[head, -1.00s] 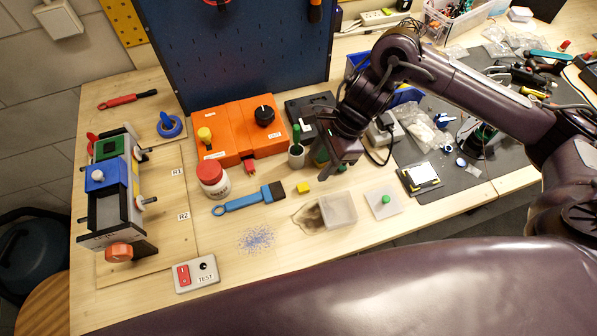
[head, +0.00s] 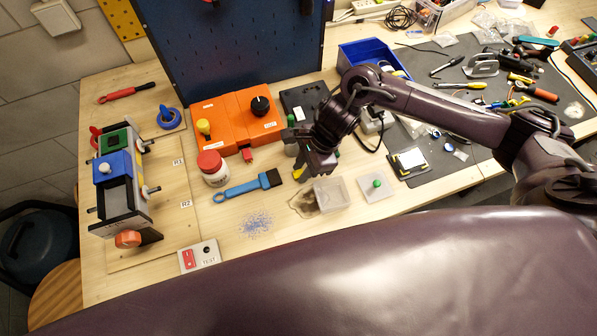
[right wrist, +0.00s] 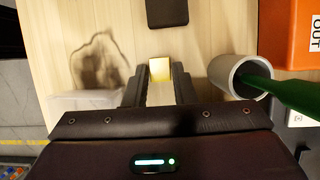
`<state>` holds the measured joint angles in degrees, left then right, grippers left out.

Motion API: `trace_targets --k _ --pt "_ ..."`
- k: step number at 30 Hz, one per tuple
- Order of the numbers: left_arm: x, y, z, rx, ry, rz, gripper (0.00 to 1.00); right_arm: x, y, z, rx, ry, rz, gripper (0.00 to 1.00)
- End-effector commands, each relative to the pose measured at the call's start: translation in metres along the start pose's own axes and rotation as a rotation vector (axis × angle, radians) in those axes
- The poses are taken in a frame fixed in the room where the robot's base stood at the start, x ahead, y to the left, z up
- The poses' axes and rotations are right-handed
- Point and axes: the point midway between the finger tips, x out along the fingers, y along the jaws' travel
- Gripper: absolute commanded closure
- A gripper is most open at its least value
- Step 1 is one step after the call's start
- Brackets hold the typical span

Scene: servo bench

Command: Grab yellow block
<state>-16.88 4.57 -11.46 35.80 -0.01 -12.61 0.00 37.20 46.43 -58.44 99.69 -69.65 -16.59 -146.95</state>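The small yellow block (right wrist: 160,70) lies on the wooden bench. In the right wrist view it sits between the tips of my right gripper (right wrist: 160,88), whose two dark fingers stand apart with a gap on each side. In the head view only a bit of the yellow block (head: 299,173) shows beside my right gripper (head: 308,174), and the rest is hidden by it. I cannot tell whether the fingers touch the block. My left gripper is in neither view.
A clear plastic box (head: 331,194) stands just in front of my right gripper, with a dark stain beside it. A blue brush (head: 245,187) lies to the left.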

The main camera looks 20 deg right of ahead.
Motion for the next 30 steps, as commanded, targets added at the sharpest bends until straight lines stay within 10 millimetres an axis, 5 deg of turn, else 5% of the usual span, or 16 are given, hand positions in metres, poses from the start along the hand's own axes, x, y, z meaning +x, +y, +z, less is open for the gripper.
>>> trace_targets --k 5,20,30 --pt "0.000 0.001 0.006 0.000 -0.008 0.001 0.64 0.000 0.000 0.000 0.000 0.000 0.000 1.00" --pt "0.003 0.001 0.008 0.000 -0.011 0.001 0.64 -0.008 -0.002 0.004 -0.001 -0.002 -0.003 1.00" --pt "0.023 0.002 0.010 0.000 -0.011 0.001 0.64 -0.070 -0.003 0.029 -0.008 -0.002 -0.009 1.00"
